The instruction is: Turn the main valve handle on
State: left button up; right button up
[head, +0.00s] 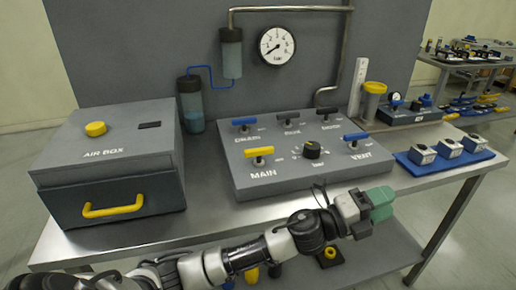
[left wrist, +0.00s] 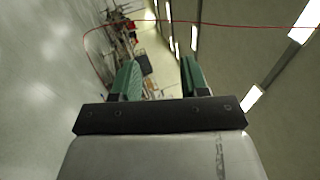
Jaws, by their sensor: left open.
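The main valve handle (head: 259,152) is a yellow bar on the grey valve panel (head: 239,179), above the label MAIN, and lies roughly crosswise. My left gripper (head: 386,204) has green fingers and is at the front right of the panel, well away from the yellow handle and touching nothing that I can see. In the left wrist view its two green fingers (left wrist: 161,78) stand apart with nothing between them. My right gripper is not in view.
The panel also carries a blue DRAIN handle (head: 244,121), a blue VENT handle (head: 356,137), black handles and a black knob (head: 312,149). A grey air box (head: 110,138) stands left. A blue mat (head: 446,168) with small blocks lies right. A gauge (head: 276,47) hangs behind.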

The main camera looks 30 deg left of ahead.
pick_arm(q)
jog(key=w+d+m+g+h, duration=0.1)
jog(key=w+m+g+h, duration=0.1)
jog(key=m+g, duration=0.85)
notch_tip(320, 180, up, 8)
jog(key=r+m+g+y, duration=0.1)
jog(key=m+g+y, duration=0.4)
jog(key=y, duration=1.3)
send_over(258, 149)
jog(key=shift+t, duration=0.25)
notch_tip(258, 149, down, 11)
jog(key=shift+s+p, duration=0.1)
jog(key=shift+p, duration=0.25)
grip_shut()
